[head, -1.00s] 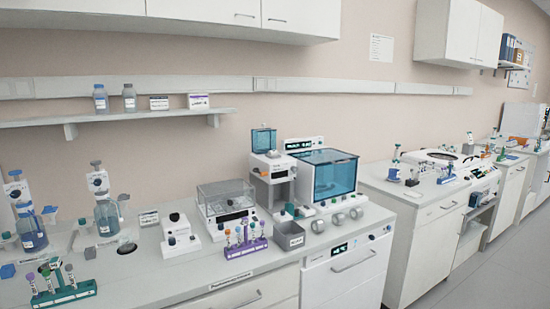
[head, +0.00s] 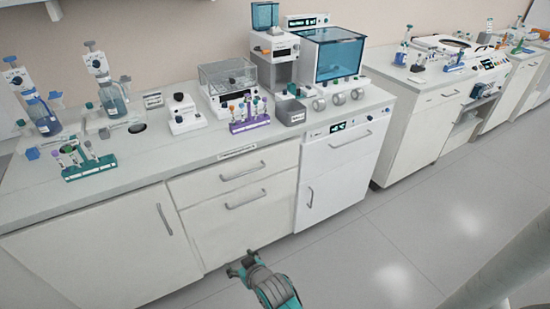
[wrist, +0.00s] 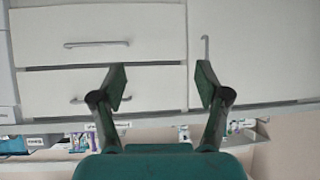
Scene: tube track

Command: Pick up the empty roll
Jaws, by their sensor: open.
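I cannot make out an empty roll in either view. My gripper (head: 238,266) is low in front of the bench drawers in the head view, below the worktop. In the wrist view my gripper (wrist: 161,84) shows two dark green fingers spread wide. It is open, with nothing between the fingers but the view of the pale drawer fronts behind.
The long bench (head: 130,170) carries a purple tube rack (head: 250,122), a teal tube rack (head: 90,167), a grey bin (head: 290,112) and lab machines. A second bench (head: 420,110) stands to the right. The floor (head: 390,240) in front is clear.

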